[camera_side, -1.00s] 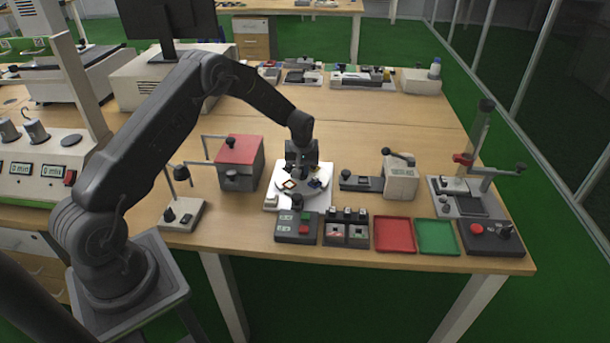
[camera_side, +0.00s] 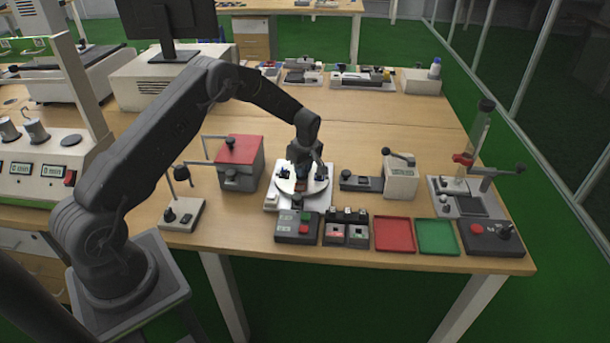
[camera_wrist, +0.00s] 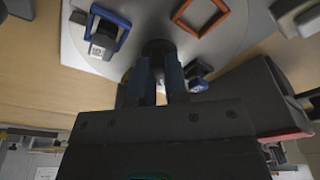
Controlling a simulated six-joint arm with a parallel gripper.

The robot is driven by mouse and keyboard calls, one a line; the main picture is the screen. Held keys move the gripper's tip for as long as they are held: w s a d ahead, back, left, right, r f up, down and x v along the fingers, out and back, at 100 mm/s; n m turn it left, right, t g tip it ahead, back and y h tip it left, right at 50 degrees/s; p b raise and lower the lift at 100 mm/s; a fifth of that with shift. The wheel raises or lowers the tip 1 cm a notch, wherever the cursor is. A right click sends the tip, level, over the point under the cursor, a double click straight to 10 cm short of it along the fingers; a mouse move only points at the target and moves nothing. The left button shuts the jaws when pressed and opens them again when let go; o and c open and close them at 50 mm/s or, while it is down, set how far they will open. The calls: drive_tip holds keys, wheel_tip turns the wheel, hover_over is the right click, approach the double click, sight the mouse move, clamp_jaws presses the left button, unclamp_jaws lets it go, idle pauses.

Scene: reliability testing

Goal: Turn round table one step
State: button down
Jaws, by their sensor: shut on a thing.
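The round table is a white disc (camera_side: 284,186) on a white square base (camera_side: 319,202). In the wrist view the disc (camera_wrist: 236,42) fills the upper middle. It carries a blue square frame with a labelled chip (camera_wrist: 103,36), an orange-red square frame (camera_wrist: 199,14) and another blue piece (camera_wrist: 197,80). My gripper (camera_side: 303,178) is low over the disc. In the wrist view my gripper (camera_wrist: 160,72) has its fingers closed around a dark round knob (camera_wrist: 157,47) near the disc's edge. The knob is partly hidden by the fingers.
A grey box with a red lid (camera_side: 240,150) stands close on the left. A beige device with a lever (camera_side: 400,178) is on the right. Button boxes (camera_side: 297,227), a red tray (camera_side: 394,236) and a green tray (camera_side: 437,238) line the front edge.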

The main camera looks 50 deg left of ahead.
drive_tip(key=c, duration=1.3)
unclamp_jaws()
drive_tip(key=shift+f, duration=0.1)
drive_tip(key=shift+r, duration=2.3)
drive_tip(key=s+d+r+m+t, duration=0.1)
drive_tip(key=s+d+r+m, duration=0.4)
drive_tip(key=r, duration=0.6)
drive_tip(key=s+d+r+m+t, duration=0.25)
drive_tip(key=s+d+r, duration=0.35)
drive_tip(key=r, duration=0.5)
drive_tip(key=s+d+r+m, duration=0.2)
drive_tip(key=s+r, duration=0.1)
drive_tip(key=s, duration=0.2)
drive_tip(key=s+d+r+m+h, duration=0.1)
drive_tip(key=s+d+r+m, duration=0.1)
drive_tip(key=s, duration=0.4)
drive_tip(key=shift+s+d+r+m+t, duration=0.3)
drive_tip(key=shift+d+r+m+t, duration=0.15)
drive_tip(key=shift+d+m, duration=0.4)
drive_tip(key=s+d+m, duration=0.1)
drive_tip(key=s, duration=0.2)
drive_tip(key=s+d+f+m, duration=0.1)
drive_tip(key=s+m, duration=0.1)
drive_tip(key=s, duration=0.2)
drive_tip(key=s+d+m+t, duration=0.1)
drive_tip(key=s, duration=0.2)
drive_tip(key=shift+s+f+m+h, duration=0.2)
drive_tip(key=shift+s+m+h, duration=0.05)
drive_tip(key=shift+m+h, duration=0.15)
